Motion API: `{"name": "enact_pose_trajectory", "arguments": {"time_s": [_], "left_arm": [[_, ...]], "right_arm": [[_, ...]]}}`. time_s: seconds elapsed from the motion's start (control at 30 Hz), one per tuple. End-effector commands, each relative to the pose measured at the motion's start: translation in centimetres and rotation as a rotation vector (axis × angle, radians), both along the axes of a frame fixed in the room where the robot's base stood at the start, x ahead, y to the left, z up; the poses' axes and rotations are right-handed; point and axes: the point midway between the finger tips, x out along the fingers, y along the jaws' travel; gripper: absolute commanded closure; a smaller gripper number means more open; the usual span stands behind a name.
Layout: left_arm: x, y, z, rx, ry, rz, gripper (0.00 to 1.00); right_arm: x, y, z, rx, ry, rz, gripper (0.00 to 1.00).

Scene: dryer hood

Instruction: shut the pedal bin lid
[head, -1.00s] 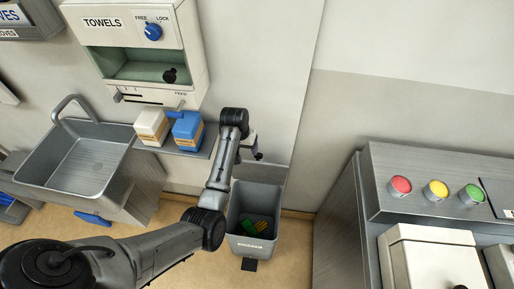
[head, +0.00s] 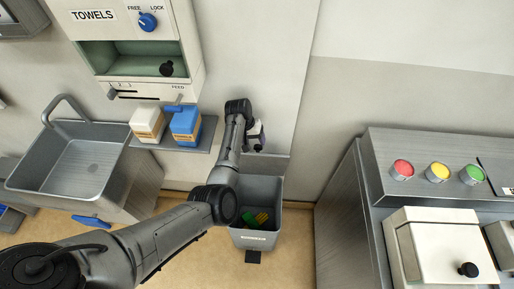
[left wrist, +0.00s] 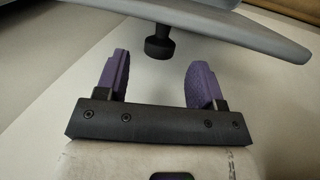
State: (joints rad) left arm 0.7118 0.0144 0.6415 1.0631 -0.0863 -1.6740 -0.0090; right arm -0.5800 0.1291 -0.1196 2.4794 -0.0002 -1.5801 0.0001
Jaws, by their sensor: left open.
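The grey pedal bin (head: 270,187) stands open on the floor against the wall, with green, yellow and red items inside. Its black pedal (head: 253,257) is at the front. A grey panel (head: 275,165), apparently the raised lid, stands at the bin's back edge. My left gripper (head: 257,136) is above the back of the bin, near the wall. In the left wrist view its purple fingers (left wrist: 156,80) are open and empty. A black knob (left wrist: 158,44) on a grey panel (left wrist: 225,25) shows just beyond the fingertips, apart from them. My right gripper is out of view.
A towel dispenser (head: 90,50) hangs upper left, above a small shelf with a white carton (head: 147,122) and a blue carton (head: 186,124). A sink (head: 80,165) is at left. A metal cabinet (head: 345,215) stands right of the bin.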

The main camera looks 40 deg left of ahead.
Motion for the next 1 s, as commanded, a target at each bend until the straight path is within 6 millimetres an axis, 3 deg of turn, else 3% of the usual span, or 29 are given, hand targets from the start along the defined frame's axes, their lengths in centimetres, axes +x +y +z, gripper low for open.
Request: {"name": "enact_pose_trajectory", "arguments": {"time_s": [0.1,0.3,0.77,1.0], "left_arm": [[0.2,-0.5,-1.8,-0.001,0.002,-0.001,0.38],[0.5,-0.9,-3.5,-0.001,0.0,0.0,0.38],[0.6,-1.1,-4.0,0.0,-0.001,0.0,0.38],[0.6,-1.1,-4.0,0.0,-0.001,0.0,0.6]], "right_arm": [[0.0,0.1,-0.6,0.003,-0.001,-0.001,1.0],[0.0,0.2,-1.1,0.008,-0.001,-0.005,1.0],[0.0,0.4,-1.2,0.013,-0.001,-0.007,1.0],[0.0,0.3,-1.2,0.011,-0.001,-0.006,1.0]]}}
